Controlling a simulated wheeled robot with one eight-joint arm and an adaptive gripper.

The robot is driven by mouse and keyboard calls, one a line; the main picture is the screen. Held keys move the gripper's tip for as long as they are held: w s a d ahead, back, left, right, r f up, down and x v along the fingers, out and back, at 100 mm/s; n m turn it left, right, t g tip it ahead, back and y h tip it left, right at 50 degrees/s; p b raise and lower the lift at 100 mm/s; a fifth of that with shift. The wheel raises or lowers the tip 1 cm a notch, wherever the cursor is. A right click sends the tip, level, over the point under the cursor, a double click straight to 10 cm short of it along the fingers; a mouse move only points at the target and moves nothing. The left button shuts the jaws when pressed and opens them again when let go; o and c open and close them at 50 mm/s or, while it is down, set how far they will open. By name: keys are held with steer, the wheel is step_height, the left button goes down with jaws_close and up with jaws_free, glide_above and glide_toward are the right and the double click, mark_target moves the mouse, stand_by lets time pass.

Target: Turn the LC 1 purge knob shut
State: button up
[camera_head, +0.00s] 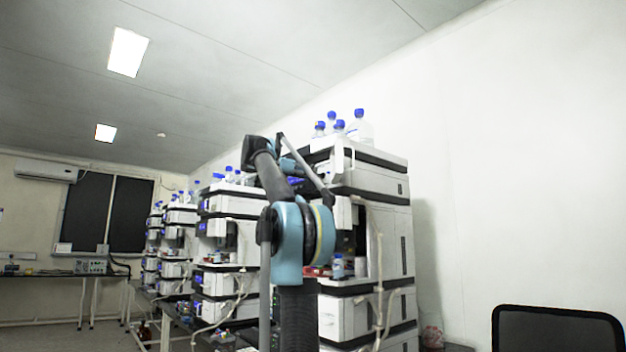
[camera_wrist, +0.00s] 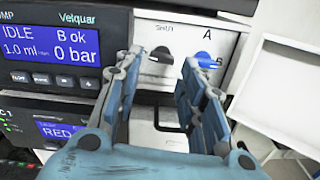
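In the wrist view, a black knob (camera_wrist: 162,55) sits on a white panel under small lettering I cannot read surely. A blue knob (camera_wrist: 205,60) is to its right, below a letter A and beside a B. No label naming the purge knob is readable. My gripper (camera_wrist: 163,62) is open, its two blue-grey fingers apart. The black knob shows in the gap between the fingertips; contact cannot be told. The right fingertip partly overlaps the blue knob. In the head view, my arm stands before the nearest column stack (camera_head: 375,190), and the knobs are hidden.
Left of the knobs, a pump display (camera_wrist: 55,45) reads IDLE, 1.0 ml, B ok, 0 bar. A lower display (camera_wrist: 65,130) is partly covered by my gripper. A white tray-like panel (camera_wrist: 285,90) is at right. Blue-capped bottles (camera_head: 360,128) stand on the stack. A dark chair (camera_head: 555,330) is at right.

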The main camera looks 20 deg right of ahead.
mark_target(321, 175)
steer(key=shift+x, duration=2)
steer(key=shift+a, duration=0.1)
steer(key=c, duration=0.8)
